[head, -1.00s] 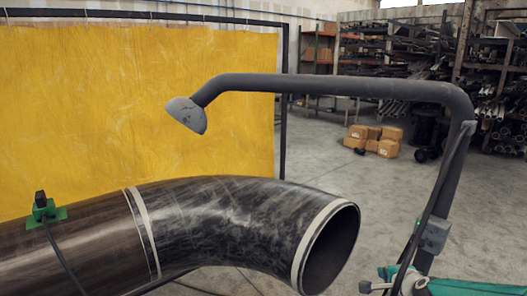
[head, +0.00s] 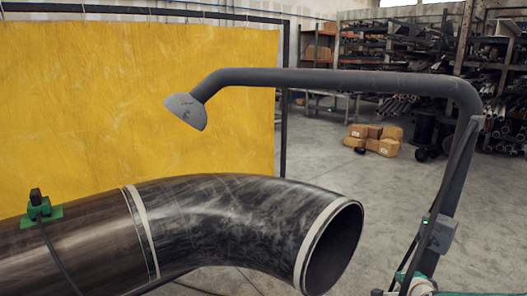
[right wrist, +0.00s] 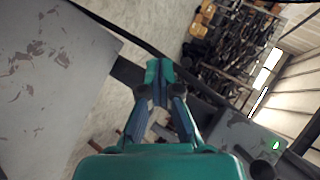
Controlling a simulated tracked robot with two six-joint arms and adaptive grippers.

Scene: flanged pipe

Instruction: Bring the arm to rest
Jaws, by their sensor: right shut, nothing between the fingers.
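My right gripper (right wrist: 158,78) shows in the middle of the right wrist view, its teal fingers closed together with nothing between them. In the head view only a small part of my right gripper (head: 385,292) and arm shows at the bottom right edge, right of and below the open end of the pipe. It looks apart from the pipe. Most of my right arm is cut off by the frame. My left gripper is not in view.
A dark flanged pipe (head: 225,222) bends across the lower left, with a green clamp (head: 42,211) on it. A grey overhead tube (head: 340,80) arches above. A yellow curtain (head: 130,110), boxes (head: 373,138) and shelves stand behind. Floor between is clear.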

